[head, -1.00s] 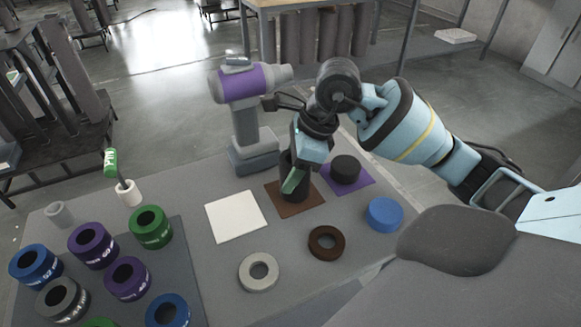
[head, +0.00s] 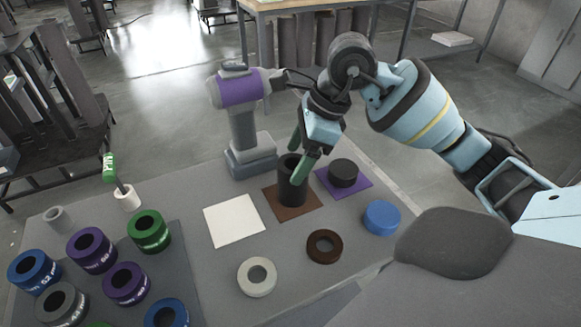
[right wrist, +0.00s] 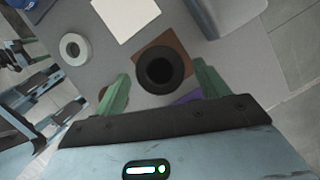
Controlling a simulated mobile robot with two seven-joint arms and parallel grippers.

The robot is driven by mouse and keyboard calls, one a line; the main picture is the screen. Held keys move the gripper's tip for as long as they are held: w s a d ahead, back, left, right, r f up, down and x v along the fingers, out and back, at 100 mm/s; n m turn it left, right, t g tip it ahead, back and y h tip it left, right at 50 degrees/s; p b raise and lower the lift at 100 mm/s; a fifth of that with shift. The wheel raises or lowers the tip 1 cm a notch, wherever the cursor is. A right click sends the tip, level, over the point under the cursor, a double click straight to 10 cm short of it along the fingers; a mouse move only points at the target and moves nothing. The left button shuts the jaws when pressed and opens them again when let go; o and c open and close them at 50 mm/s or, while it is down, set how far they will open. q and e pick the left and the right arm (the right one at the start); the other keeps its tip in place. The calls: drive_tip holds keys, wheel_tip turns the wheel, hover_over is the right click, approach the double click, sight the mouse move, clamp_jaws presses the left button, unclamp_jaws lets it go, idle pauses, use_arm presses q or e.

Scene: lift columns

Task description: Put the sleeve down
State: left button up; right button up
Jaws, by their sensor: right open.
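The dark sleeve (head: 292,190) stands upright on the brown square mat (head: 314,206) on the grey table. In the right wrist view the sleeve (right wrist: 161,86) shows from above, its round bore open. In the right wrist view the fingers stand apart, one on each side of the sleeve. My left gripper is out of view.
A black cylinder (head: 344,173) sits on a purple mat (head: 359,185) close by. A purple-and-grey machine (head: 243,100) stands behind. A white mat (head: 234,220), brown ring (head: 325,260), grey ring (head: 257,291) and blue disc (head: 382,217) lie around. Several coloured sleeves stand at left.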

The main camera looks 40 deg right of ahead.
drive_tip(key=v, duration=0.7)
drive_tip(key=shift+w+a, duration=0.1)
